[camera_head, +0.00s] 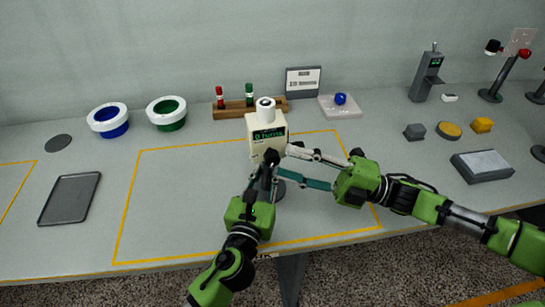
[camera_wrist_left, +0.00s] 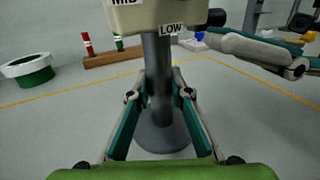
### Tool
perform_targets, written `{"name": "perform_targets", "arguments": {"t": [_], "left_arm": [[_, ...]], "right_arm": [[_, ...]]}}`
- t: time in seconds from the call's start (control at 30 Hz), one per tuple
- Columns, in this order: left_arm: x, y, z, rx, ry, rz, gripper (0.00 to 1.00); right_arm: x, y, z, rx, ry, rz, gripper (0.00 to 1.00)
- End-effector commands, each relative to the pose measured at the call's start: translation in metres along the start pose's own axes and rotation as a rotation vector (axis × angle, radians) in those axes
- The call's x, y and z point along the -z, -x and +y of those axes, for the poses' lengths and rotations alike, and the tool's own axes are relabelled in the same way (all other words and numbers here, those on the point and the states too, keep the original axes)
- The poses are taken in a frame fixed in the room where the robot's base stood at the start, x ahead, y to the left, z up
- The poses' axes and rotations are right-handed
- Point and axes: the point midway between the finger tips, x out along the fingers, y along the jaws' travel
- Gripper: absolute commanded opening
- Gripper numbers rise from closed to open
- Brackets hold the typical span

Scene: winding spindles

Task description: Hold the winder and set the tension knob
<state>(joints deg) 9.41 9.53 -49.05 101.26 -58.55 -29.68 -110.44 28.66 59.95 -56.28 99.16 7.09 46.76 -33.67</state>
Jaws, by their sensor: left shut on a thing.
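The winder (camera_head: 268,135) is a cream box with a green "0 turns" display and a white spool on top. It stands upright on a grey post (camera_wrist_left: 158,75) with a round base (camera_wrist_left: 162,138). "MID" and "LOW" labels show on it in the left wrist view. My left gripper (camera_wrist_left: 160,78) is shut on the post, one finger on each side. A dark tension knob (camera_wrist_left: 217,17) sticks out at the winder's right side, partly hidden in the head view. My right gripper (camera_head: 282,162) is open beside the winder's right side, fingers apart, its upper fingertip close to the knob.
A dark tray (camera_head: 75,183) lies left, a grey box (camera_head: 482,175) right. The marked area left of the winder is clear.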

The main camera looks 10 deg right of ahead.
Motion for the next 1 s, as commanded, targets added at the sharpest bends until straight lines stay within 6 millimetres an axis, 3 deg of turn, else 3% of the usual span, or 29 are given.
{"name": "perform_targets", "arguments": {"t": [0.03, 0.23, 0.67, 0.8, 1.0], "left_arm": [[0.009, 0.002, 0.001, -0.002, 0.000, 0.015, 0.00], [0.009, 0.002, 0.001, -0.002, 0.000, 0.015, 0.00], [0.009, 0.001, 0.001, -0.002, 0.000, 0.015, 0.00], [0.009, 0.001, 0.001, -0.002, 0.000, 0.015, 0.00], [0.009, 0.001, 0.001, -0.002, 0.000, 0.015, 0.00]], "right_arm": [[0.001, -0.011, 0.001, -0.003, 0.001, 0.004, 0.39], [0.001, -0.038, 0.000, -0.002, 0.000, 0.002, 0.39], [0.000, -0.047, -0.001, 0.000, -0.001, 0.000, 0.39], [0.000, -0.047, -0.001, 0.000, -0.001, 0.000, 0.02], [0.001, -0.047, -0.001, -0.011, -0.006, 0.001, 0.00]]}}
